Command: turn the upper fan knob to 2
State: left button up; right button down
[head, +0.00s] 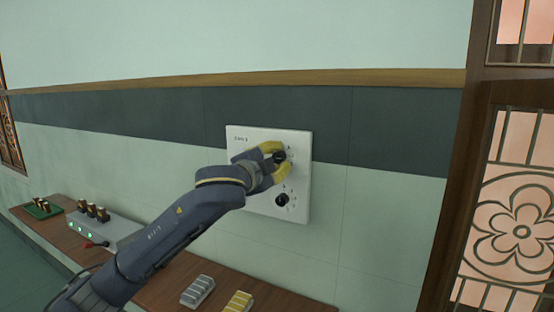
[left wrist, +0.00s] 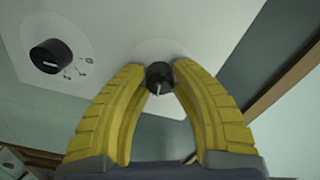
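The white fan panel (head: 250,140) is on the wall. Its upper fan knob (head: 280,158) is black and round, and my left gripper (head: 272,161) is at it. In the left wrist view the upper knob (left wrist: 160,76) sits between the yellow fingertips, which close on it from both sides with no clear gap. A pale pointer mark on the knob faces down in that view. The lower knob (head: 282,200) is clear of the gripper and also shows in the left wrist view (left wrist: 50,56). My right gripper is not in view.
A wooden bench (head: 165,285) runs below the panel. It holds a grey box (head: 110,232) with brown knobs and green lights, a green tray (head: 42,209), a grey block (head: 197,291) and a yellow block (head: 238,302). A latticed wooden screen (head: 500,200) stands at the right.

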pick_arm(q)
jog(key=o, duration=0.6)
jog(key=shift+c, duration=0.2)
jog(key=v, duration=1.2)
jog(key=shift+a+f, duration=0.1)
